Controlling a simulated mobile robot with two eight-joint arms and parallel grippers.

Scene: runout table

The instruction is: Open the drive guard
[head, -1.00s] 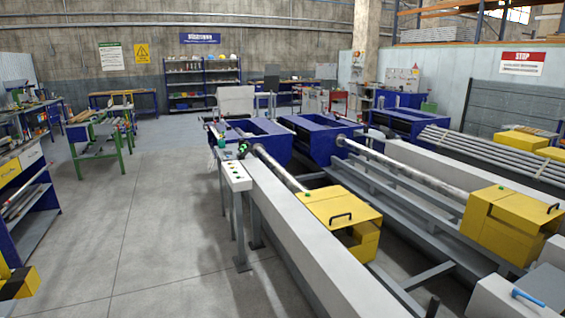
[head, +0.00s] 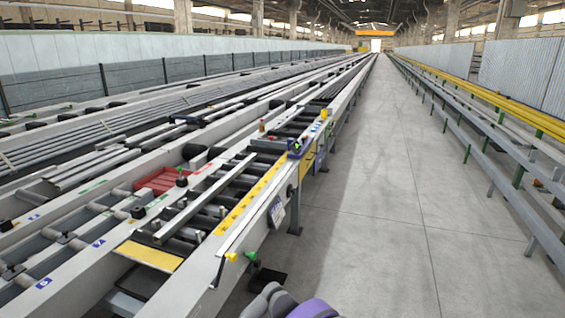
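I cannot pick out a drive guard with certainty in the head view. The long runout table (head: 205,268) runs away from me on the left. A flat yellow plate (head: 150,257) lies across its near end, and a yellow strip (head: 240,208) runs along its right side. A yellow panel (head: 307,162) sits on the table's side farther off, by a small dark control box (head: 295,148).
A wide grey concrete aisle (head: 385,215) is clear to the right of the table. Grey rails (head: 490,150) with yellow bars line its far right. A red tray (head: 160,181) sits among the rollers.

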